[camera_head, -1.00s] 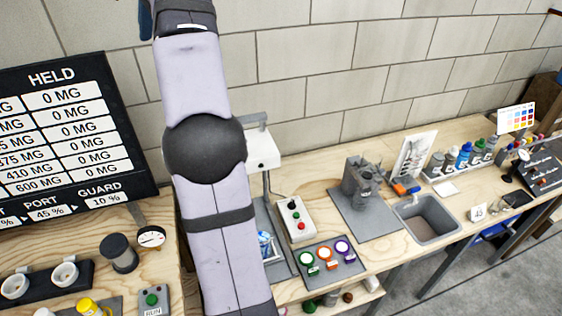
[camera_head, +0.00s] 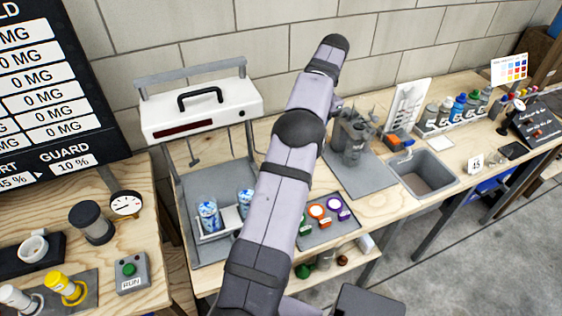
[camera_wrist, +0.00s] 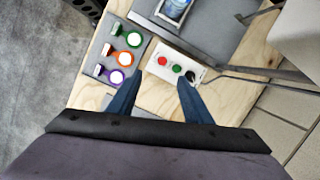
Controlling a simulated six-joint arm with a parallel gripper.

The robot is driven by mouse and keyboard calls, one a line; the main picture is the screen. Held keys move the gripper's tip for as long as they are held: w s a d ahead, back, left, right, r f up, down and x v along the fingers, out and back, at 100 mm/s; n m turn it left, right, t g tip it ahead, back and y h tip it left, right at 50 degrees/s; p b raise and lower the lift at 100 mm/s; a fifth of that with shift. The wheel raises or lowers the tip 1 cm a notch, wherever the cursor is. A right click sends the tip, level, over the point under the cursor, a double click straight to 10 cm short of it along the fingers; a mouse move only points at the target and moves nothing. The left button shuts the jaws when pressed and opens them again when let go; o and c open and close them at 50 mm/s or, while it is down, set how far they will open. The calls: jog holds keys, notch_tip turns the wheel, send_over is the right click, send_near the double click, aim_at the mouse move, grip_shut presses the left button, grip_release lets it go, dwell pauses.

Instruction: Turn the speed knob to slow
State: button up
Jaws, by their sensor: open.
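The white control box (camera_wrist: 163,61) shows in the wrist view with a red button, a green button and a black knob (camera_wrist: 191,75) at its right end. My gripper (camera_wrist: 158,88) is open, its two blue fingers apart and nothing between them. The right finger's tip appears close to the knob and partly overlaps it in the picture; I cannot tell whether they touch. The knob's pointer direction and any speed labels are too small to read. In the head view my arm hides the control box and the gripper.
A grey tray (camera_wrist: 107,70) with green, orange and purple ringed pieces lies beside the box. A white-topped stand (camera_head: 201,106) holds patterned blue cans (camera_head: 209,215) on its base. A grey machine (camera_head: 354,138) and a sink (camera_head: 424,172) are to the right.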

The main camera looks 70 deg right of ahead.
jog(key=w+d+f+m+t+h+b, duration=0.1)
jog(key=w+d+f+m, duration=0.1)
jog(key=f+m, duration=0.3)
jog(key=w+d+f+m+t+b, duration=0.1)
jog(key=w+d+f+m, duration=0.2)
jog(key=w+f+m, duration=0.2)
jog(key=shift+f+m+t+h, duration=0.2)
jog(key=shift+m+t+h, duration=0.2)
jog(key=shift+m, duration=0.6)
jog(key=shift+w+f, duration=0.1)
jog(key=shift+p+x, duration=1.15)
jog(key=shift+x, duration=2.35)
jog(key=shift+f, duration=0.1)
jog(key=c, duration=1.1)
